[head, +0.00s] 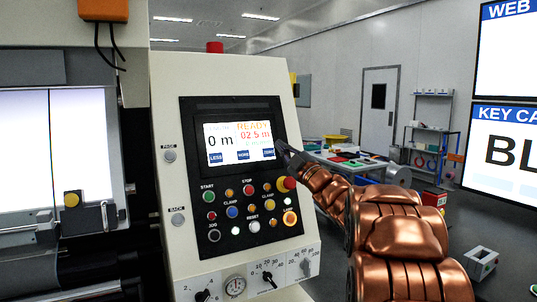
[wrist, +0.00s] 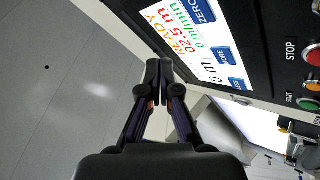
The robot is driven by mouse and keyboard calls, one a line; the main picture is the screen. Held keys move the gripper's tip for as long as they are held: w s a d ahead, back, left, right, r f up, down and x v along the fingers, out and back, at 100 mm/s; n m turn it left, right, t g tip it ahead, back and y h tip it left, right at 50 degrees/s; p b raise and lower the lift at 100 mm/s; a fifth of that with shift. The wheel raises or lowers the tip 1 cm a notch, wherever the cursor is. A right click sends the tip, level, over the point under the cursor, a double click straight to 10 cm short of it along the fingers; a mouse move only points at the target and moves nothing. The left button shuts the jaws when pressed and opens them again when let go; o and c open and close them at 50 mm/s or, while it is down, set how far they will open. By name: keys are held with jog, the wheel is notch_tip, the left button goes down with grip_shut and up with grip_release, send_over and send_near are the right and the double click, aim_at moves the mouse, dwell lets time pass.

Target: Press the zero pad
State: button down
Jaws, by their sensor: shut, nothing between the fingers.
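The zero pad (head: 268,154) is a small blue touch pad at the lower right of the lit screen (head: 225,141) on the control panel. In the wrist view the pad (wrist: 203,10) shows at the top, labelled ZERO. The screen reads READY, 0 m and 02.5 m. My gripper (head: 281,147) is at the right edge of the screen in the head view, just right of the pad. In the wrist view my gripper (wrist: 159,70) has its fingertips together and empty, below and left of the pad. I cannot tell the gap to the panel.
Two more blue pads, LESS (head: 216,158) and MORE (head: 243,156), sit left of the zero pad. Several coloured buttons, including a red STOP button (head: 248,189), lie below the screen.

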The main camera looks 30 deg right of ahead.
jog(key=shift+w+d+f+b, duration=0.1)
jog(key=shift+w+f, duration=0.25)
jog(key=shift+w, duration=0.45)
jog(key=shift+w+d+f+b, duration=0.15)
jog(key=shift+w+f, duration=0.2)
jog(key=shift+w, duration=0.5)
jog(key=shift+w+f+b, duration=0.1)
jog(key=shift+w+f, duration=0.25)
jog(key=shift+w, duration=0.45)
jog(key=shift+w+f, duration=0.1)
jog(key=shift+w, duration=0.05)
jog(key=shift+w+f, duration=0.1)
jog(key=shift+w, duration=0.15)
jog(key=shift+w+f+b, duration=0.1)
jog(key=shift+w+b, duration=0.2)
jog(key=shift+b, duration=0.1)
jog(key=shift+s, duration=0.1)
dwell(0.6)
jog(key=shift+s+r, duration=0.3)
jog(key=shift+s, duration=0.3)
jog(key=s, duration=0.1)
jog(key=s+r, duration=0.1)
jog(key=s, duration=0.1)
jog(key=s+r, duration=0.1)
jog(key=shift+s+a, duration=0.2)
jog(key=shift+s, duration=0.1)
